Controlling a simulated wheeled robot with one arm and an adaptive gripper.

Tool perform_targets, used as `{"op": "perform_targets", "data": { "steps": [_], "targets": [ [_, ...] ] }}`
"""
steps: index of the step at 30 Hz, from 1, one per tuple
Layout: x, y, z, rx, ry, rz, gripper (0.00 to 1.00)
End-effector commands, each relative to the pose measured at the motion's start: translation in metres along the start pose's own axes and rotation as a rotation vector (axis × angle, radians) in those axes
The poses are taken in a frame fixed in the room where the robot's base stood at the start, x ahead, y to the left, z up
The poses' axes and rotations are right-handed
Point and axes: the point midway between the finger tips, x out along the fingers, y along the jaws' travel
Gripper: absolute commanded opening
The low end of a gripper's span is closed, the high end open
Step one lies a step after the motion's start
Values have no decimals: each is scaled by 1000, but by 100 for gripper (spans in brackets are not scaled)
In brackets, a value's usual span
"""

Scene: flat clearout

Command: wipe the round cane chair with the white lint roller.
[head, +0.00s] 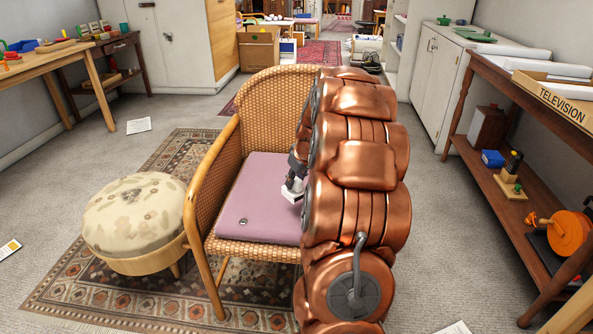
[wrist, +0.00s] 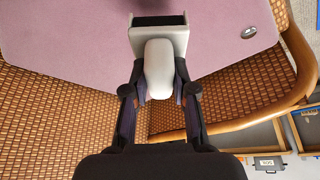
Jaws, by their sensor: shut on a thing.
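The round cane chair (head: 207,170) stands in front of me on a patterned rug, with a flat mauve cushion (head: 262,195) on its seat. In the wrist view the cushion (wrist: 75,40) fills the upper part and the woven cane (wrist: 35,115) shows below it. My gripper (wrist: 159,85) is shut on the white lint roller (wrist: 158,70), whose head points away over the cushion. I cannot tell whether the roller touches the cushion. In the head view my copper-coloured arm hides the right side of the chair, and the roller (head: 292,190) shows only in part.
A round stained footstool (head: 136,213) stands close to the chair's left. A brown shelf table (head: 520,130) with a television box is at the right. Carpet between arm and shelf is mostly clear.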

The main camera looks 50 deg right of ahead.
Motion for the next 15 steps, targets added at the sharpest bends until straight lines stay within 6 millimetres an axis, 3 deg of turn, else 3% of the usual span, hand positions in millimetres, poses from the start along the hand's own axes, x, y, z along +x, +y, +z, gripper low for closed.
{"op": "perform_targets", "data": {
  "steps": [6, 15],
  "targets": [
    [-19, -2, -10, -5, 5, 1, 0],
    [-21, -2, -11, -5, 2, -1, 0]
  ]
}}
